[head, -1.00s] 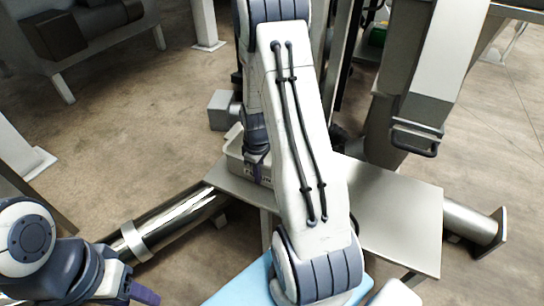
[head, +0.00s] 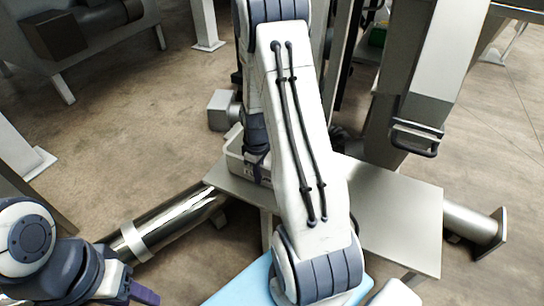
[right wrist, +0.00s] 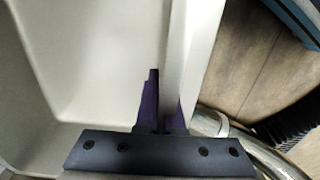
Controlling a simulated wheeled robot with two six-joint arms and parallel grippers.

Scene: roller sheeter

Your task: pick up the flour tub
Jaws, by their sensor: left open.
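The flour tub (head: 236,150) is a pale, open-topped box at the far left corner of the grey table, largely hidden behind my right arm in the head view. In the right wrist view its pale wall (right wrist: 198,50) runs between the two dark purple fingers of my right gripper (right wrist: 164,108). One finger is inside the tub and one outside, and they look closed on the wall. In the head view my right gripper (head: 260,168) is over the tub's near side. My left gripper (head: 142,293) is open and empty at the lower left, away from the tub.
The grey table (head: 395,215) has a bare surface to the right of my arm. A light blue surface (head: 240,285) lies at the bottom. A metal tube (head: 170,222) runs left from the table. A grey machine post (head: 440,70) with a handle stands behind at the right.

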